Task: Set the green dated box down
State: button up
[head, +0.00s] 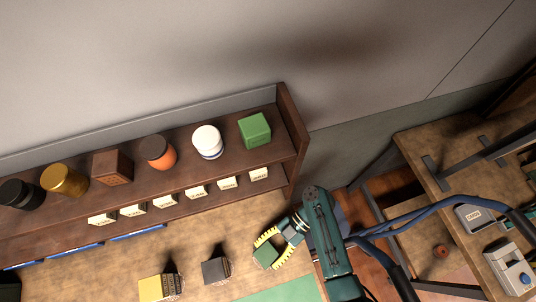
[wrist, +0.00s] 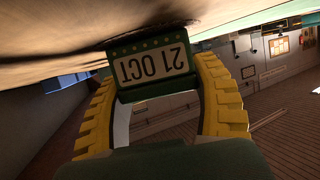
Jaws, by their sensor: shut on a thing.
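My gripper (head: 268,249) is over the table at the lower middle of the head view, its yellow ribbed fingers shut on a small green box (head: 264,256). In the wrist view the green dated box (wrist: 150,62) sits between the fingertips. Its white date panel reads 21 OCT, upside down in the picture. The box is very close to the brown table surface (wrist: 60,45), with a dark shadow beside it; I cannot tell whether they touch. Another green box (head: 254,131) stands on the shelf's right end.
The dark wooden shelf (head: 292,125) also holds a white jar (head: 207,138), an orange jar (head: 160,154) and other containers. A yellow block (head: 152,289) and a dark block (head: 214,271) stand on the table, left of my gripper. A green mat (head: 283,292) lies at the front edge.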

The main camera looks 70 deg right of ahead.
aim_at(272, 249)
jog(key=shift+s+a+f, duration=0.2)
jog(key=shift+a+f, duration=0.1)
jog(key=shift+f, duration=0.35)
jog(key=shift+s+a+f, duration=0.15)
jog(key=shift+a+f, duration=0.15)
jog(key=shift+f, duration=0.3)
jog(key=o, duration=1.3)
jog(key=shift+d, duration=0.15)
jog(key=shift+d+r, duration=0.3)
jog(key=v, duration=0.4)
jog(key=w+r+v, duration=0.1)
jog(key=v, duration=0.1)
jog(key=shift+d+r, duration=0.1)
jog(key=shift+r, duration=0.05)
jog(key=shift+s+d+r, duration=0.4)
jog(key=shift+d+r, duration=0.2)
jog(key=shift+d, duration=0.05)
